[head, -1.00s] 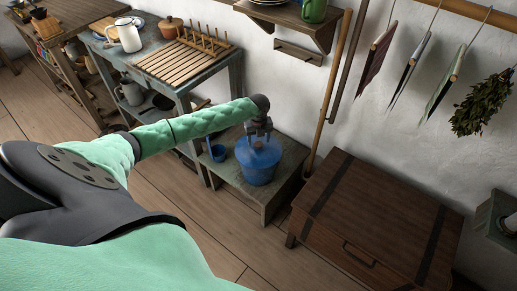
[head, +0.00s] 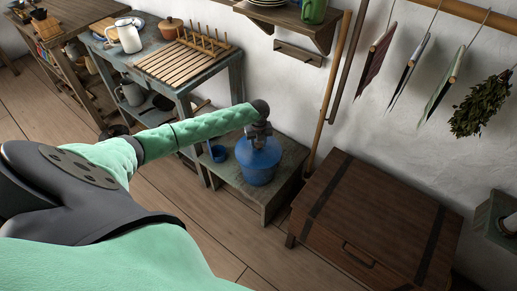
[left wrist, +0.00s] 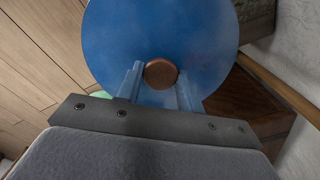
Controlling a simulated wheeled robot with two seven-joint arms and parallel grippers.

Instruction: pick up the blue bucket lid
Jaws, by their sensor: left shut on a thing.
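The blue bucket (head: 262,174) stands on a low grey-green bench. Its blue lid (head: 246,149) lies on top of it, partly hidden by my gripper. In the left wrist view the lid (left wrist: 195,35) is a round blue disc with a brown round knob (left wrist: 160,73) at its middle. My left gripper (head: 259,143) is right above the lid, and in the left wrist view its fingers (left wrist: 160,85) are on both sides of the knob, shut on it. My right gripper is in neither view.
A small blue cup (head: 218,153) stands on the bench (head: 238,188) left of the bucket. A wooden chest (head: 375,220) is to the right. A broom-like pole (head: 328,95) leans on the wall behind. A table with a slatted rack (head: 185,62) is at the back left.

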